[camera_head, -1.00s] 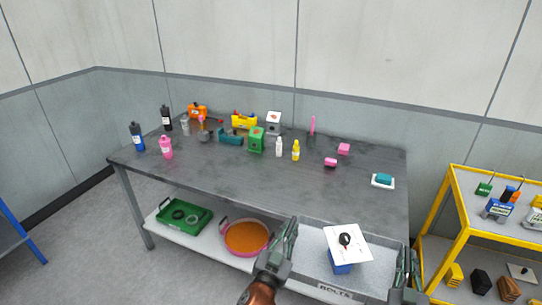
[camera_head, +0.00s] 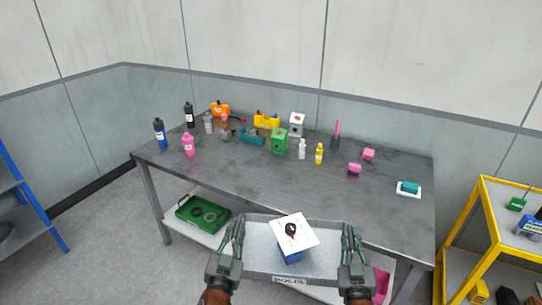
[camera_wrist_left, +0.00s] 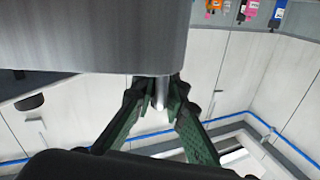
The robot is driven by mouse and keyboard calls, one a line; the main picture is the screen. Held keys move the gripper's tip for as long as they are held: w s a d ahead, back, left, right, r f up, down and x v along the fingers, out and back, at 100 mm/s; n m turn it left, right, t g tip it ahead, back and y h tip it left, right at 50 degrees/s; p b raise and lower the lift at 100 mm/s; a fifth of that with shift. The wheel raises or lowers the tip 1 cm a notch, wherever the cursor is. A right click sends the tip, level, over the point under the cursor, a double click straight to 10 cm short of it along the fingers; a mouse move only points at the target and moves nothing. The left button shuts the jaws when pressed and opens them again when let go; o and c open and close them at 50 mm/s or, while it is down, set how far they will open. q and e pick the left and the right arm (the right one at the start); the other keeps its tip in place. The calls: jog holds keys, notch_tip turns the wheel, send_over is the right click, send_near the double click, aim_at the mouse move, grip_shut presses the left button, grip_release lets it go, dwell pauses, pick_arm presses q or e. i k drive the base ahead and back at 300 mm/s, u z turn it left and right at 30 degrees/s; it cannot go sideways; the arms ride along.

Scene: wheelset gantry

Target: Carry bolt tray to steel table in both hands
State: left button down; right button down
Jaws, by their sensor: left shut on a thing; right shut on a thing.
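The bolt tray (camera_head: 258,263) is a grey, shallow tray with a lettered label on its near side. It is held in front of me, before the near edge of the steel table (camera_head: 225,170), and hides part of the lower shelf. A blue box (camera_head: 289,255) with a white card (camera_head: 295,233) on top is in the tray; a black item lies on the card. My left gripper (camera_head: 238,232) is shut on the tray's left end. My right gripper (camera_head: 350,236) is shut on its right end. In the left wrist view the fingers (camera_wrist_left: 160,98) close on a handle bar.
Bottles, a green box (camera_head: 279,141) and a yellow item (camera_head: 266,121) crowd the table's back and left. A soap-like teal block (camera_head: 410,187) sits at the right. The table's front middle is clear. A yellow rack (camera_head: 490,235) stands right, a blue rack (camera_head: 35,205) left.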

aim_at(316, 194)
jog(key=z, duration=0.05)
jog(key=i, duration=1.35)
jog(key=z, duration=0.25)
